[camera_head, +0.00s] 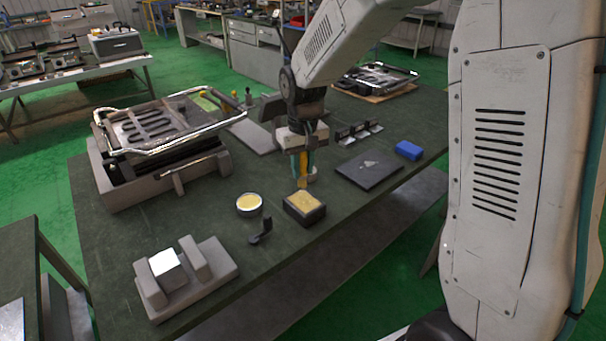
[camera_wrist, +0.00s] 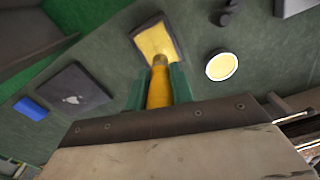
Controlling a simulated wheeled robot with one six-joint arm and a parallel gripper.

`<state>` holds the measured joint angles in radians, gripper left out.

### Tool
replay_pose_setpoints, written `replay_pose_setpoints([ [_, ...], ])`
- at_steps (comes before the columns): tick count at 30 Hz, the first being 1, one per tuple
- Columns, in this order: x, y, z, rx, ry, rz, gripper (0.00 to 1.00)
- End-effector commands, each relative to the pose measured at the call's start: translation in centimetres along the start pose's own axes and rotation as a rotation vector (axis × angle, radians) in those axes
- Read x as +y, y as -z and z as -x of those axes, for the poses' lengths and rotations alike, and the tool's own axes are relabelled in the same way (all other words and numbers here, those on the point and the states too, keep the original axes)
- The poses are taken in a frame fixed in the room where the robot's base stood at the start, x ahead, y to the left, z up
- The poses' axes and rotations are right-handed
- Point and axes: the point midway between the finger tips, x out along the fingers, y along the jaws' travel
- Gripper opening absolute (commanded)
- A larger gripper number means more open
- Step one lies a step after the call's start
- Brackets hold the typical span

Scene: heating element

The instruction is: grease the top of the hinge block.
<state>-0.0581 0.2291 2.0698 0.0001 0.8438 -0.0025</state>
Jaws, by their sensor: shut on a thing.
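My gripper (camera_head: 304,160) is shut on a yellow-handled tool, likely a brush (camera_head: 303,168), above the table. In the wrist view the brush (camera_wrist: 159,85) points away between the green fingers (camera_wrist: 158,90); its tip overlaps the edge of a dark box with a yellow top (camera_wrist: 155,40). I cannot tell whether they touch. A round tin of yellow paste (camera_head: 249,204) stands left of that box in the head view. A grey block with a bright metal top (camera_head: 167,264), likely the hinge block, sits between two raised lugs on a grey base (camera_head: 215,262) at the table's front left.
A black hooked piece (camera_head: 261,232) lies in front of the tin. A dark plate (camera_head: 369,170) and a blue block (camera_head: 409,150) lie to the right. Bare green table lies between the case and the tin.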

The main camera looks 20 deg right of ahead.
Motion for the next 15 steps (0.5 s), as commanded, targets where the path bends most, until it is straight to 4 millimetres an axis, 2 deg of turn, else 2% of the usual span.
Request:
replay_pose_setpoints([
  [7,0.0,0.0,2.0,0.001,0.000,0.000,0.00],
  [15,0.0,0.0,2.2,0.000,0.000,0.000,0.00],
])
